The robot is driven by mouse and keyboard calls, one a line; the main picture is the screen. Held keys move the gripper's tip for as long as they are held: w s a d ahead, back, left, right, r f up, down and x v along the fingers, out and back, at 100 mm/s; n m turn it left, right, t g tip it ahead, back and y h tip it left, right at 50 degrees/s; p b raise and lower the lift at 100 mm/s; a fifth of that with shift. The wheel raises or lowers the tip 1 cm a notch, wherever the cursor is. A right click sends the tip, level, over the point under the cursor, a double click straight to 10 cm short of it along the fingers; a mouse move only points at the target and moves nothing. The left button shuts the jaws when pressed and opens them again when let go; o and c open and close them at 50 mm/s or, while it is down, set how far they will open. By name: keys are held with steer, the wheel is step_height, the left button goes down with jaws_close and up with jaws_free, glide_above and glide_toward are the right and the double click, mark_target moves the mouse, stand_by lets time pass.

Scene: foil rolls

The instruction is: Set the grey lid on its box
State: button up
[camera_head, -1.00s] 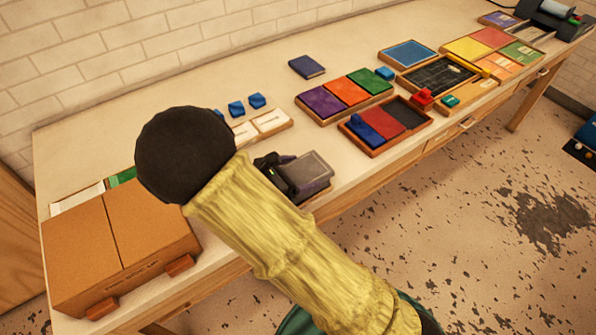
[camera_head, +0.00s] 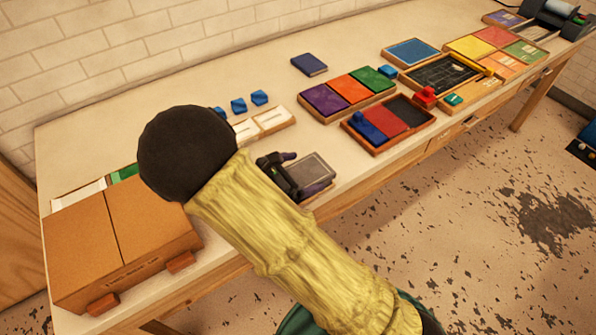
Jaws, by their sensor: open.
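The grey lid (camera_head: 314,168) shows as a flat grey rectangle near the front edge of the table, just right of my wrist. My gripper (camera_head: 304,172) is open at its left side, with one dark purple fingertip behind the lid and one in front. Whether the fingers touch the lid is too small to tell. The box is not clearly distinguishable beneath the lid, and my sleeve and gripper cover the area to the left. I cannot tell how the lid sits on it.
A brown two-panel case (camera_head: 120,245) stands at the left end of the table. White trays (camera_head: 262,124) and small blue pieces (camera_head: 238,105) lie behind my gripper. Trays of coloured panels (camera_head: 346,93) and a red-and-blue tray (camera_head: 390,120) stand to the right.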

steer(key=shift+a, duration=0.1)
steer(key=v, duration=1.7)
steer(key=shift+s+a+b, duration=0.1)
steer(key=shift+b, duration=0.2)
